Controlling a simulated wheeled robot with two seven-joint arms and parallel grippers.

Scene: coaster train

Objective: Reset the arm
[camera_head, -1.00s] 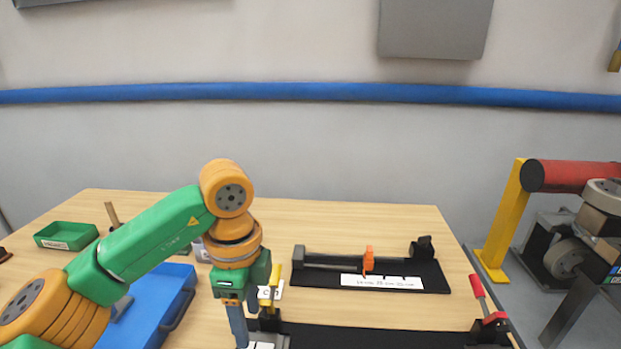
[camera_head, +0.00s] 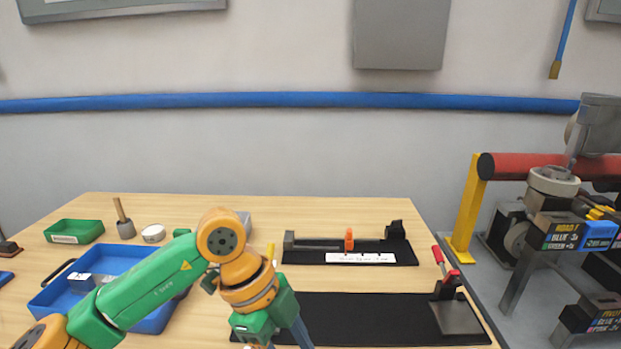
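My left arm comes in from the left over the wooden table. Its gripper (camera_head: 284,338) points down at the near edge of the picture, over the left end of a black mat (camera_head: 370,315). The fingers run out of the bottom of the view, so I cannot see whether they are open, shut or holding something. My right gripper is not in view.
A blue tray (camera_head: 150,322) lies behind and beside my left arm. A green tray (camera_head: 74,231) stands at the back left. A black fixture with an orange slider (camera_head: 349,240) and a red-handled clamp (camera_head: 445,275) sit to the right. A yellow post (camera_head: 466,210) stands beyond the table.

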